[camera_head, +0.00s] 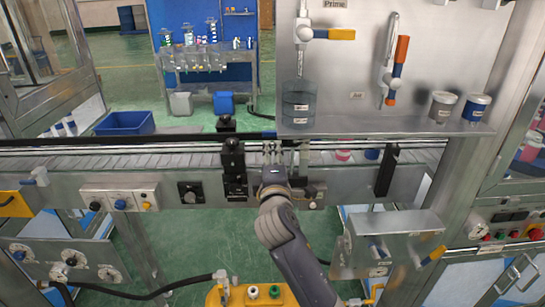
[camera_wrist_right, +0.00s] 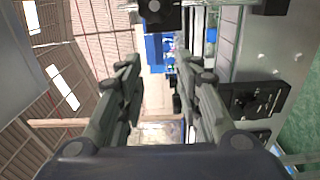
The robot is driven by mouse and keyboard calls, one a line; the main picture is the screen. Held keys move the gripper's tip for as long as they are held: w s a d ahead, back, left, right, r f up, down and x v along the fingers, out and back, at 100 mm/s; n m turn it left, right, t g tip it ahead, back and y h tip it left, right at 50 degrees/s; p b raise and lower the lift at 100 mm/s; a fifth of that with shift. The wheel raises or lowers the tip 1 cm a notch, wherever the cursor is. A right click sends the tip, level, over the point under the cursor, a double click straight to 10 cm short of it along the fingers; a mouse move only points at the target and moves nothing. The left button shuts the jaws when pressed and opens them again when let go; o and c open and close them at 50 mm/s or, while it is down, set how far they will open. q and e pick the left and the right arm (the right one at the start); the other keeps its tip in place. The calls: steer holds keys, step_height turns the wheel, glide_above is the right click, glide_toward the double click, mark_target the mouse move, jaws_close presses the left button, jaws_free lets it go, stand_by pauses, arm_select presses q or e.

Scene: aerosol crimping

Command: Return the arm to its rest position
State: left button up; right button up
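My right gripper (camera_head: 272,153) is at the front edge of the conveyor (camera_head: 100,158), near the middle of the head view, with its arm reaching up from below. In the right wrist view its two fingers (camera_wrist_right: 158,68) stand apart with nothing between them, so it is open and empty. Just left of it in the head view is a black station block (camera_head: 234,168) on the conveyor's front rail. My left arm and gripper do not show in either view.
A steel panel with a shelf (camera_head: 380,128) stands behind the conveyor at right, holding a clear blue container (camera_head: 298,103) and two cans (camera_head: 442,106). A black post (camera_head: 386,170) rises right of my gripper. A blue bin (camera_head: 124,123) lies behind at left. The conveyor's left stretch is clear.

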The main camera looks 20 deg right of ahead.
stand_by(0.3)
step_height(320, 180, down, 26)
steer(key=s+a+m+g+y, duration=0.1)
steer(key=s+a+g+y, duration=0.1)
steer(key=g+y, duration=0.15)
steer(key=s+f+m+g, duration=0.25)
steer(key=s+f, duration=0.35)
steer(key=f, duration=0.5)
steer(key=s+f+m+g, duration=0.1)
steer(key=s+f+g, duration=0.2)
steer(key=s+f, duration=0.6)
steer(key=s+d+f+m+g+y, duration=0.2)
steer(key=s+f+m+g, duration=0.15)
steer(key=s+f, duration=1.45)
steer(key=s+d+f+m+g, duration=0.1)
steer(key=s+f+m+g, duration=0.1)
steer(key=s, duration=1)
steer(key=s+d+f+m+g, duration=0.2)
steer(key=s+f, duration=0.2)
steer(key=s, duration=0.8)
steer(key=shift+f, duration=0.4)
steer(key=shift+w+h, duration=0.1)
steer(key=shift+h, duration=0.15)
